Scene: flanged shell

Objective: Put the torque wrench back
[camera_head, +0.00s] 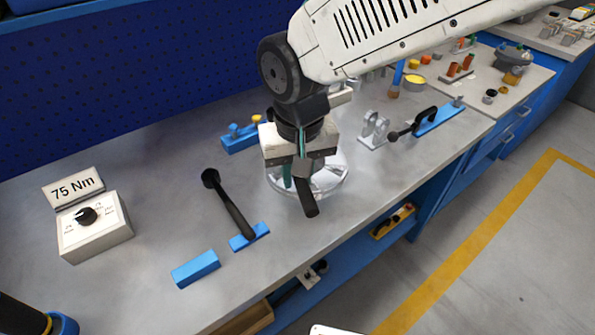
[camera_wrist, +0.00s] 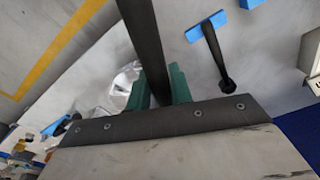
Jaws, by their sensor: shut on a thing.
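My gripper (camera_head: 298,172) is over the middle of the bench, its green fingers shut on a dark bar that looks like the torque wrench (camera_head: 308,200). The bar slants down from the jaws toward the bench's front. In the wrist view, the torque wrench (camera_wrist: 142,40) runs between the green fingers (camera_wrist: 158,88) and out of the top of the picture. Its other end is hidden by my gripper. A silver flanged shell (camera_head: 335,178) is behind and below the jaws, partly covered; I cannot tell whether the wrench touches it.
Left of my gripper, a black-handled tool (camera_head: 230,207) meets a blue block (camera_head: 262,231). A bare blue block (camera_head: 195,269) lies nearer the front. A dial box (camera_head: 95,228) with a "75 Nm" sign (camera_head: 74,188) stands at left. Another black-handled tool (camera_head: 415,122) and a metal bracket (camera_head: 373,130) are right.

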